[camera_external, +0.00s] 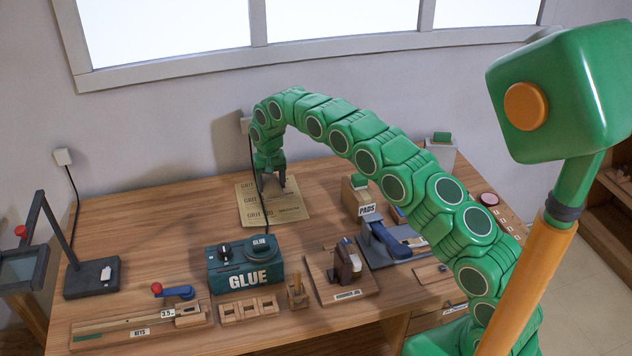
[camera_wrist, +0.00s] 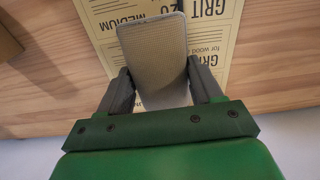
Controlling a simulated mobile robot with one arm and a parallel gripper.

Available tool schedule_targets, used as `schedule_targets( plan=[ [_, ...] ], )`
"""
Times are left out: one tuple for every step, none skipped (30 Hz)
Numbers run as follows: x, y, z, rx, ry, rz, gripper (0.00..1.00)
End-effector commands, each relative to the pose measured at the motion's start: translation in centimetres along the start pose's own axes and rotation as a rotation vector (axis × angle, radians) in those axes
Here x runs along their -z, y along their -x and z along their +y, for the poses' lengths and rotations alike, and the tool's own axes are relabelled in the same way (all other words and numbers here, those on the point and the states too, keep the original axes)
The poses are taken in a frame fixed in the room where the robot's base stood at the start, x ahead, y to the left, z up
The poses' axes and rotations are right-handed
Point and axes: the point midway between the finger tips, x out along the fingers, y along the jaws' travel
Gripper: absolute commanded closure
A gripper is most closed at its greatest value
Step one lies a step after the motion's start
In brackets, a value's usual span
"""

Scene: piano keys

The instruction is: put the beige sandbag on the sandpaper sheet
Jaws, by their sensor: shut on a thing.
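The sandpaper sheet (camera_external: 290,208) is a tan sheet with dark GRIT print, flat at the back of the workbench. It also shows in the wrist view (camera_wrist: 222,45). My gripper (camera_external: 272,186) points down over the sheet's upper part. In the wrist view my gripper (camera_wrist: 160,75) is shut on the beige sandbag (camera_wrist: 155,45), a flat, pale, rounded piece between the two dark fingers. The sandbag lies in front of the sheet's print there. I cannot make out the sandbag in the external view, and cannot tell whether it touches the sheet.
A dark cable (camera_external: 263,215) runs from the teal GLUE box (camera_external: 245,266) up past the sheet to the wall. A PADS block (camera_external: 357,200) and a blue-handled tool (camera_external: 392,240) stand right of the sheet. Bare wood (camera_external: 180,215) lies to its left.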

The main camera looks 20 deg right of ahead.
Motion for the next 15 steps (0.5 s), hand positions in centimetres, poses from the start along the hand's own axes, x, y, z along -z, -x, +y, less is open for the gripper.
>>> schedule_targets(
  plan=[
    [0.3, -0.3, -0.2, 0.001, 0.000, 0.002, 0.81],
    [0.4, -0.4, -0.2, 0.001, 0.000, 0.002, 0.81],
    [0.5, -0.6, -0.3, 0.000, 0.000, 0.001, 0.81],
    [0.6, -0.8, -0.3, 0.000, 0.000, 0.000, 0.81],
    [0.6, -0.9, -0.3, 0.000, 0.000, 0.000, 0.81],
    [0.7, -1.0, -0.3, 0.000, 0.000, -0.001, 0.81],
    [0.7, -1.0, -0.3, 0.000, 0.000, -0.001, 0.81],
    [0.7, -1.1, -0.4, 0.000, 0.000, -0.001, 0.81],
    [0.8, -1.1, -0.4, 0.000, 0.001, -0.001, 0.81],
    [0.8, -1.1, -0.4, 0.000, 0.001, 0.000, 0.81],
    [0.8, -1.2, -0.4, 0.000, 0.001, 0.000, 0.81],
    [0.9, -1.2, -0.4, 0.000, 0.000, 0.000, 0.81],
    [0.9, -1.3, -0.5, 0.000, 0.001, -0.001, 0.81],
    [1.0, -1.4, -0.5, 0.000, 0.001, 0.000, 0.81],
    [1.1, -1.6, -0.6, 0.000, 0.001, 0.000, 0.81]
  ],
)
